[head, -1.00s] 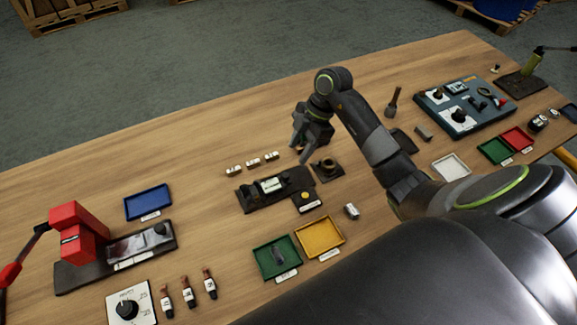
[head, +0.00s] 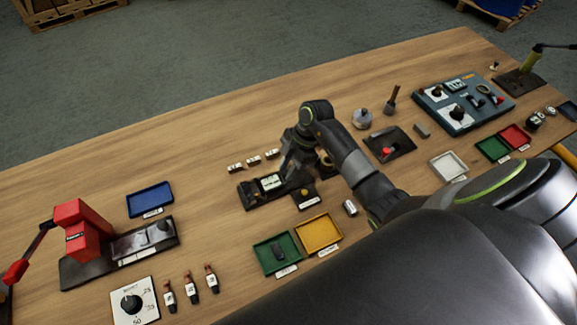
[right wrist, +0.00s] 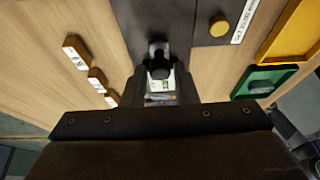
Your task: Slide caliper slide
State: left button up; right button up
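The caliper is a dark flat block with a light display (head: 271,182), near the middle of the table in the head view. Its display also shows in the right wrist view (right wrist: 165,90). My right gripper (head: 293,182) is over the block's right part, pointing down. In the right wrist view its fingers (right wrist: 161,78) stand apart, one on each side of a small black upright piece (right wrist: 160,69), apparently the slide. Contact with it cannot be made out. A yellow round button (right wrist: 219,26) sits beside the block. My left gripper is out of view.
Several small labelled blocks (head: 253,160) lie behind the caliper. A green tray (head: 263,262) and a yellow tray (head: 318,248) stand in front. A small metal cylinder (head: 350,207) stands near my right forearm. A red lever device (head: 82,228) is at left.

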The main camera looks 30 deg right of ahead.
grip_shut()
jog(key=shift+s+d, duration=0.1)
jog(key=shift+d, duration=1.75)
jog(key=shift+o, duration=2.2)
grip_release()
jog(key=shift+a, duration=0.15)
jog(key=shift+d+r, duration=0.3)
jog(key=shift+r, duration=0.2)
jog(key=b+v, duration=0.3)
jog(key=v, duration=1.3)
jog(key=shift+r+b, duration=0.2)
jog(key=shift+b, duration=0.1)
